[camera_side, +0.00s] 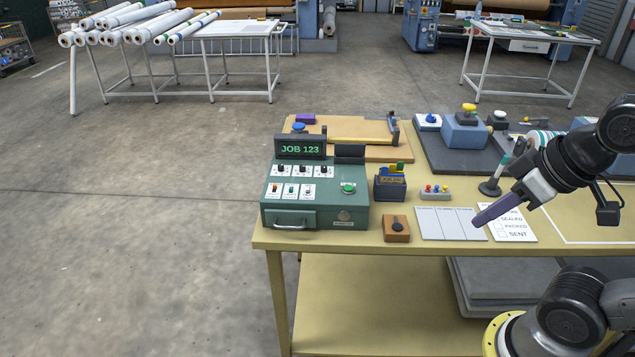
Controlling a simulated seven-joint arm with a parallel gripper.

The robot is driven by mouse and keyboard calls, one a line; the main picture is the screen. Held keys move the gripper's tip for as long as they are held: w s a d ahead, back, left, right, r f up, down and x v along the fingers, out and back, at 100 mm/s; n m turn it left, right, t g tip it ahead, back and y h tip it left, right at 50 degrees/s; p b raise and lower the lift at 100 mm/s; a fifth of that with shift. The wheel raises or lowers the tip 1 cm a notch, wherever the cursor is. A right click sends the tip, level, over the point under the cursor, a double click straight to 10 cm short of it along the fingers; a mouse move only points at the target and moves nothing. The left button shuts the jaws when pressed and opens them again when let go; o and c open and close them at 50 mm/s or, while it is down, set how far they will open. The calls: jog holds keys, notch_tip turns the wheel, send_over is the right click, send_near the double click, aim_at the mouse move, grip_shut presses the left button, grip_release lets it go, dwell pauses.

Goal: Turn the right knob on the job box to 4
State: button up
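The green job box (315,208) stands near the left front of the table, its screen reading "JOB 123". Three black knobs sit in a row below the screen. The right knob (323,170) is the one furthest right, and its setting is too small to read. My gripper (480,221) is over the table's front, well to the right of the box, above the white cards. It points down and left and touches no knob. Its fingers show edge-on as one purple-grey shape, so I cannot tell whether they are open.
A green button (348,188) is on the box's right side. Between box and gripper are a dark pen holder (390,185), an orange block with a black knob (397,229) and a small tray of coloured pegs (435,193). A wooden board (350,130) lies behind the box.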

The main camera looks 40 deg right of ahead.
jog(key=shift+o, duration=1.1)
jog(key=shift+w+r, duration=0.1)
jog(key=o, duration=0.4)
jog(key=shift+m+t, duration=0.4)
jog(key=shift+t, duration=0.1)
jog(key=w+r, duration=0.1)
jog(key=r, duration=0.1)
jog(key=w+r, duration=0.2)
jog(key=shift+d, duration=0.15)
jog(key=shift+o, duration=0.2)
jog(key=w+r, duration=0.4)
jog(key=w, duration=0.1)
jog(key=m+g+h, duration=0.1)
jog(key=m+g, duration=0.1)
send_over(324, 167)
jog(key=s+a, duration=0.1)
jog(key=s, duration=0.5)
notch_tip(324, 167, down, 11)
jog(key=x, duration=1.3)
jog(key=shift+w+f, duration=0.1)
jog(key=shift+f, duration=0.15)
jog(key=shift+a, duration=0.1)
